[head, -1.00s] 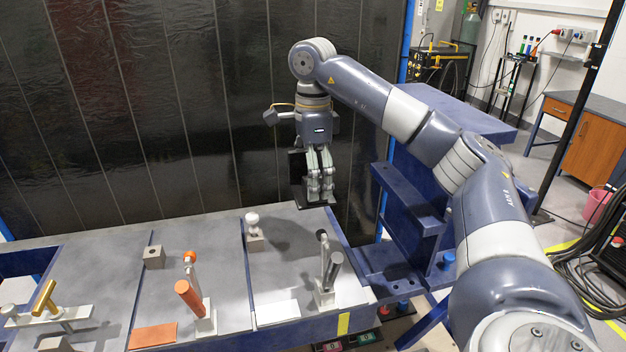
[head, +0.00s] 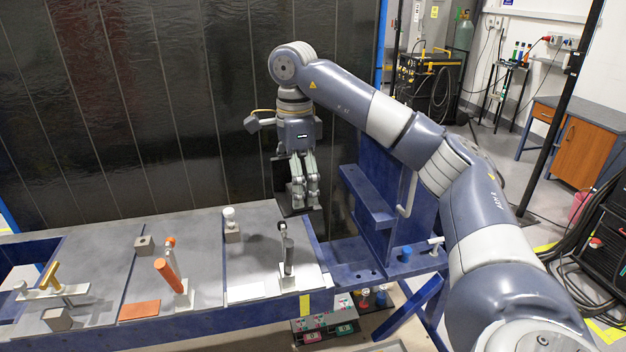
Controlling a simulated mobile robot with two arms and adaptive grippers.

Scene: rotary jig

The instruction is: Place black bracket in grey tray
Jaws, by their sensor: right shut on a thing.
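The black bracket (head: 280,174) is in my right gripper (head: 306,206), partly hidden behind the fingers. It has an upright plate and a flat lower plate. My right gripper points down with its fingers shut on it, near the far right corner of the jig table; the exact gap to the table cannot be told. No grey tray can be made out for certain. My left gripper is not in view.
The jig table (head: 192,222) has grey plates with an orange-handled clamp (head: 168,272), a black-tipped clamp (head: 288,255) and a white-topped post (head: 230,222). A blue frame (head: 375,208) stands right of the gripper. A dark curtain (head: 150,110) hangs behind.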

